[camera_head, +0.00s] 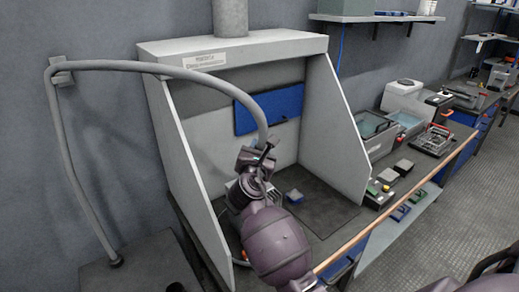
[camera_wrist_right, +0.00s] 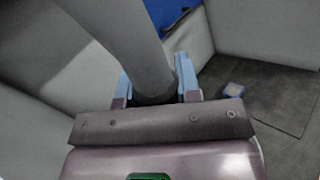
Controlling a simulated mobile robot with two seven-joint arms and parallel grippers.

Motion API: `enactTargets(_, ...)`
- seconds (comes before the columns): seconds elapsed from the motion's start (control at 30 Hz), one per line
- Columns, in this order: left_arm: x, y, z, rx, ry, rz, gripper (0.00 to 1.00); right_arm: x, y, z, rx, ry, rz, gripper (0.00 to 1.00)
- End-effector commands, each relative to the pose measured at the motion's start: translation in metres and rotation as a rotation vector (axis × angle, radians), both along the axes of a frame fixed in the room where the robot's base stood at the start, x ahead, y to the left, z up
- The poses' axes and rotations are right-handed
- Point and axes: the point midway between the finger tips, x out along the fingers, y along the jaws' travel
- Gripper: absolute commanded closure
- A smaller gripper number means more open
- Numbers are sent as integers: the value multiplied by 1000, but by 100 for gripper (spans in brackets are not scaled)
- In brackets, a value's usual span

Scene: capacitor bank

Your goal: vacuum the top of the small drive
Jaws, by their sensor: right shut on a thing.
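My right gripper (camera_head: 262,152) is inside the fume booth, shut on the grey vacuum hose (camera_head: 150,67). In the right wrist view the hose (camera_wrist_right: 125,45) passes between the two light-blue fingers of the gripper (camera_wrist_right: 155,88). The hose nozzle is hidden behind the gripper and my arm. I cannot clearly make out the small drive; a pale grey part (camera_head: 274,190) shows beside my wrist, but my arm covers most of it and I cannot tell what it is. My left gripper is not in view.
The booth's side walls (camera_head: 338,130) stand close on both sides of my arm. Grey bins (camera_head: 374,130) and small devices occupy the bench to the right.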

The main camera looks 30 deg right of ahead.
Motion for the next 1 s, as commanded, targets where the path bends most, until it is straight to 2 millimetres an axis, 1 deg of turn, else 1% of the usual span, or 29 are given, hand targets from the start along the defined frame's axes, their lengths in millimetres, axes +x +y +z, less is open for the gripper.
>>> enactTargets(0.8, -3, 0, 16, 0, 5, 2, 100, 3, -32, 1, -1, 0, 0, 100)
enactTargets(1.0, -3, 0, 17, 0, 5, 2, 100, 3, -36, 1, -1, -1, 1, 100)
